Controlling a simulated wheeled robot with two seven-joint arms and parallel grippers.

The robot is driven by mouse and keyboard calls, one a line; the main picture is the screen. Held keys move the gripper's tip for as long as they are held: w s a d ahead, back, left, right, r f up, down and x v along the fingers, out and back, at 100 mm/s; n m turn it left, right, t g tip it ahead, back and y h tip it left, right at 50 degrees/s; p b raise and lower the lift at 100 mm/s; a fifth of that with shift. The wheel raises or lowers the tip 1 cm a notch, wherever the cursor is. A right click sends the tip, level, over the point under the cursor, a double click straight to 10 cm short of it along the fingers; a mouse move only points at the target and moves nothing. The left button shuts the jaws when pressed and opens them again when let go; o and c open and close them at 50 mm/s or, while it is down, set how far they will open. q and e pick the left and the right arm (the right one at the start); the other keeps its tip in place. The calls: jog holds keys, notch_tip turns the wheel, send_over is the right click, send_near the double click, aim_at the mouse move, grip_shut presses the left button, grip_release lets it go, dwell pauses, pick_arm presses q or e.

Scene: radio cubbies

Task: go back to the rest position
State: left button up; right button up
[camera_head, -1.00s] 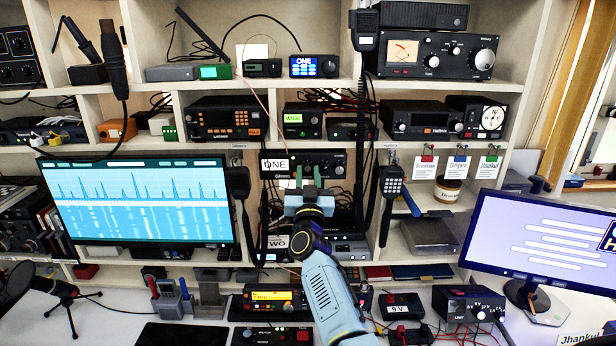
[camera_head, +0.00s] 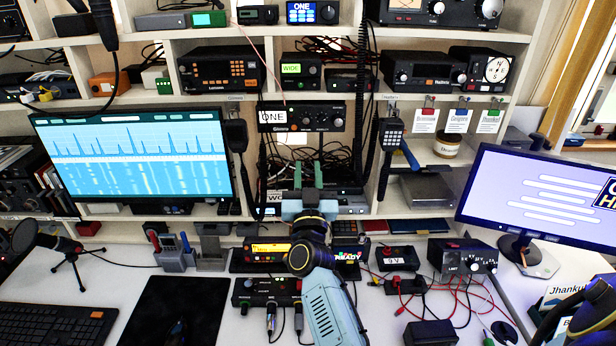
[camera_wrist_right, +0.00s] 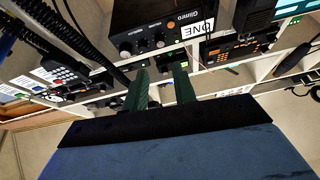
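My right gripper (camera_head: 308,172) is in the middle of the head view, below the black radio labelled ONE (camera_head: 302,117) and in front of the lower shelf. Its two green fingers stand apart with nothing between them. In the right wrist view the fingers (camera_wrist_right: 161,88) are also parted and empty, and the ONE radio (camera_wrist_right: 158,32) is beyond them, apart from the tips. The gripper hides part of the radio labelled WO (camera_head: 283,200) behind it. My left gripper is not in view.
Cubby shelves (camera_head: 340,90) full of radios face me. A monitor (camera_head: 135,155) stands left, another (camera_head: 545,205) right. A handheld microphone (camera_head: 390,145) hangs right of the gripper.

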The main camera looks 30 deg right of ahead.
jog(key=shift+s+a+f, duration=0.1)
jog(key=shift+s+a, duration=0.05)
jog(key=shift+s, duration=0.15)
dwell(0.4)
